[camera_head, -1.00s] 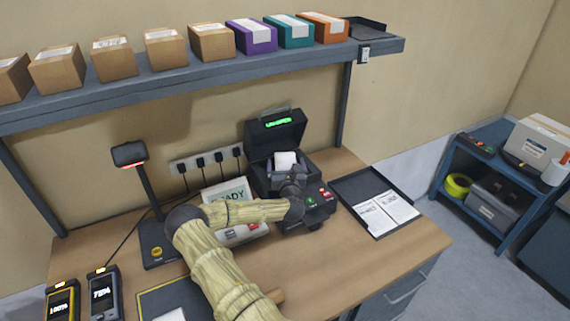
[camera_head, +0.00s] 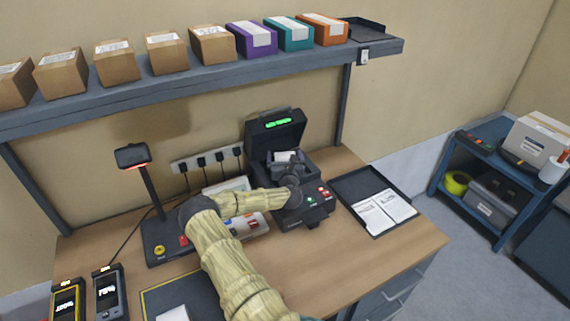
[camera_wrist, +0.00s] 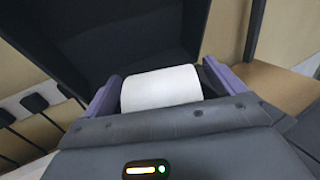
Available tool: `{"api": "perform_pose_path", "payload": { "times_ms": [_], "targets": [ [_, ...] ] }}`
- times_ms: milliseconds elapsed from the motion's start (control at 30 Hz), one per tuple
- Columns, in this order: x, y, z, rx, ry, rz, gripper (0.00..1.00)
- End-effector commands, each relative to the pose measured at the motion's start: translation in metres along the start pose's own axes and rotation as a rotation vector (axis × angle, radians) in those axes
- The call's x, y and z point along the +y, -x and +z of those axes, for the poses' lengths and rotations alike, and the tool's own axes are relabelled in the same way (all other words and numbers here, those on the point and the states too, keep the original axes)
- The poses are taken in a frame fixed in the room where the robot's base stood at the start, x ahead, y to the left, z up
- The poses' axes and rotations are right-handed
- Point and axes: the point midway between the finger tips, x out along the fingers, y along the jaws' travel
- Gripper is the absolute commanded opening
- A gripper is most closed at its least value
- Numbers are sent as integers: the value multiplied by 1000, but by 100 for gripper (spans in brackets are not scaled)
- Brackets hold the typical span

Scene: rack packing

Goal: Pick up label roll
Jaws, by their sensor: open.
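The white label roll (camera_head: 284,156) sits in the open black label printer (camera_head: 304,210) on the workbench. In the wrist view, the roll (camera_wrist: 161,88) lies crosswise ahead of my gripper, in front of the dark raised lid (camera_wrist: 120,40). My gripper (camera_head: 286,162) reaches over the printer's opening and hides part of the roll in the head view. It is open, with a purple-grey finger at each side of the roll in the wrist view (camera_wrist: 162,84). A narrow gap shows at the right; contact at the left is unclear.
The raised printer lid (camera_head: 275,132) stands behind my gripper. A black tray (camera_head: 345,186) with papers is to the right, a scanner on a stand (camera_head: 153,190) to the left. A shelf (camera_head: 180,88) with several boxes runs above. The bench front right is clear.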

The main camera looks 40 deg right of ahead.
Motion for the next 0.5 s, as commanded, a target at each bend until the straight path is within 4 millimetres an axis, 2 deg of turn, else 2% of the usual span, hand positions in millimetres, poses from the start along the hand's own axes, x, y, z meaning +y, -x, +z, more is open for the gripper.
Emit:
{"api": "perform_pose_path", "payload": {
  "times_ms": [33,300,333,367,500],
  "targets": [
    [0,0,0,0,0,0,89],
    [0,0,0,0,0,0,36],
    [0,0,1,-2,0,0,36],
    [0,0,1,-2,0,0,31],
    [0,0,1,-2,0,0,31]
  ]
}}
